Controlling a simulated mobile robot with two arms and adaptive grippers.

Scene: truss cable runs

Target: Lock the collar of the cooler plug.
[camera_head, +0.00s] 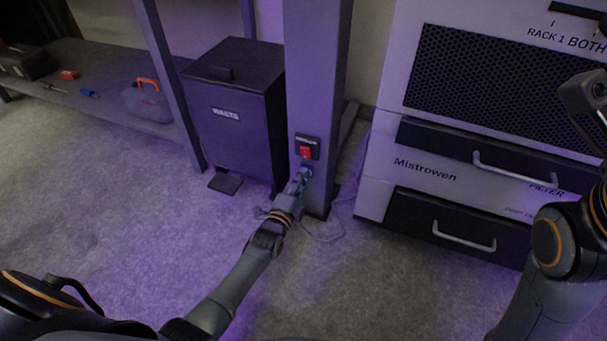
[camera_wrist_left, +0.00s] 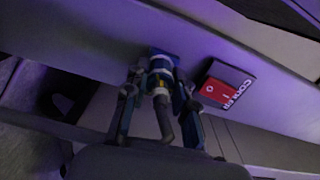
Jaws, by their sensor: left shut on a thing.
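The cooler plug (camera_wrist_left: 160,82) sits at a blue socket (camera_wrist_left: 163,55) on the grey post (camera_head: 319,90). It has a pale body with a yellow band, and its dark cable bends back toward my wrist. My left gripper (camera_head: 302,178) reaches the post just below the red switch. In the left wrist view its two fingers (camera_wrist_left: 160,98) are on either side of the plug, shut on its collar. The fingers partly hide the collar, and I cannot tell its turn position. My right arm shows at the right edge of the head view, but its fingertips are not visible.
A red rocker switch (camera_head: 305,152) labelled COOLER is just above the plug; it also shows in the left wrist view (camera_wrist_left: 217,92). A dark bin (camera_head: 235,120) stands left of the post. A rack (camera_head: 425,165) with drawers stands right. A cable (camera_head: 325,238) lies on the carpet.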

